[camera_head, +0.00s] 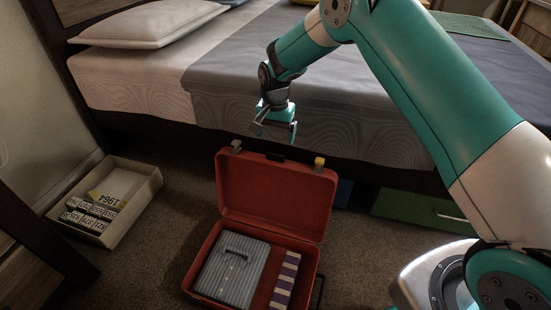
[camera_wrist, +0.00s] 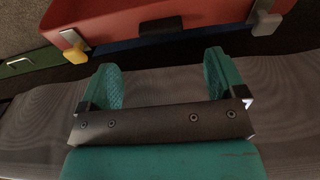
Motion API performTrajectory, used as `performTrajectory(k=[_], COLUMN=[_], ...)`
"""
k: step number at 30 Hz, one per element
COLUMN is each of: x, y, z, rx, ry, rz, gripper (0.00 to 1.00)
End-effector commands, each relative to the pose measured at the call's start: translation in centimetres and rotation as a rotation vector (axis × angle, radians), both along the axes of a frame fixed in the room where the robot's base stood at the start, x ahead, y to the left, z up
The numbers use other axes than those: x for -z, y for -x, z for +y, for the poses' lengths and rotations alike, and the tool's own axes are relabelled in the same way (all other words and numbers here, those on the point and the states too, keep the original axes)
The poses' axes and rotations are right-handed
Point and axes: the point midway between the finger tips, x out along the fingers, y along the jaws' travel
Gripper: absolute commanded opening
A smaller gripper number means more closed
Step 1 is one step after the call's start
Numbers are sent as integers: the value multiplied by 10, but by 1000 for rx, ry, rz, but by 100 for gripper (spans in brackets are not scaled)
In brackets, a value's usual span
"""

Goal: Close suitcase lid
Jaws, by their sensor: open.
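A red suitcase (camera_head: 188,262) stands on the carpet with its lid (camera_head: 270,199) raised roughly upright. A dark handle (camera_head: 275,157) and two latches, one grey (camera_head: 236,145) and one yellow (camera_head: 319,162), sit on the lid's top edge. Inside lie a grey striped folded shirt (camera_head: 232,272) and a purple-and-white striped item (camera_head: 285,280). My gripper (camera_head: 274,130) is open and empty, above and behind the lid, in front of the bed's side. In the wrist view, my gripper (camera_wrist: 166,85) shows its two teal fingers apart, with the lid's edge (camera_wrist: 110,25) and handle (camera_wrist: 160,26) beyond them, not touching.
A bed (camera_head: 150,85) with grey bedding and a pillow (camera_head: 150,22) stands behind the suitcase. A cream box (camera_head: 135,212) with number plates is on the floor at left. A green drawer (camera_head: 415,210) is under the bed at right.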

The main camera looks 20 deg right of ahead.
Motion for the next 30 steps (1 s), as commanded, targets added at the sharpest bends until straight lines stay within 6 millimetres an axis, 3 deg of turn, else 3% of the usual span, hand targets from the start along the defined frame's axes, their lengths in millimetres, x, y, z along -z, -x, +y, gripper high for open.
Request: performTrajectory(k=[1,3,9,15,23,24,26,30], x=[17,32,64,76,76,76,76,76], y=[0,0,0,0,0,0,0,0], z=[0,0,0,0,0,0,0,0], rx=[0,-1,-1,-1,-1,-1,-1,-1], ry=[0,0,0,0,-1,-1,-1,-1], rz=[2,1,0,0,-1,-1,-1,-1], gripper=[89,89,89,89,89,87,73,41])
